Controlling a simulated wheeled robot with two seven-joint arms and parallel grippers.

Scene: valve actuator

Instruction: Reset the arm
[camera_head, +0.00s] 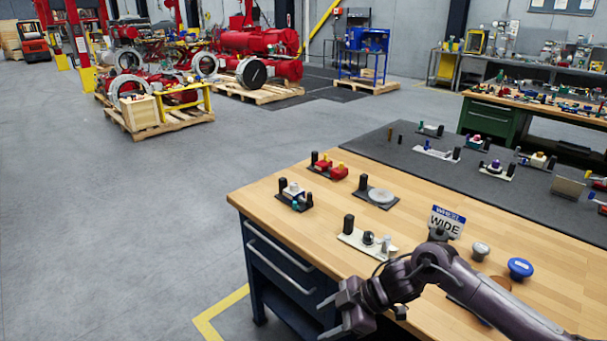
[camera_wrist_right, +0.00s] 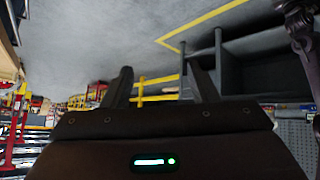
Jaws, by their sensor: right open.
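My right arm comes in from the right in the head view, bent over the front of the wooden workbench (camera_head: 460,225). Its gripper (camera_head: 338,312) hangs at the bench's front edge, in front of the drawers. In the right wrist view the gripper's two fingers (camera_wrist_right: 160,78) stand apart with nothing between them. Beyond them show the floor, a yellow floor line and the dark bench frame. The left gripper is not in view.
Small valve assemblies, including a white-based one (camera_head: 367,243), stand near the arm. A "WIDE" sign (camera_head: 446,222), a grey knob (camera_head: 480,251) and a blue knob (camera_head: 520,268) are behind the forearm. Open floor (camera_head: 110,230) lies left of the bench.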

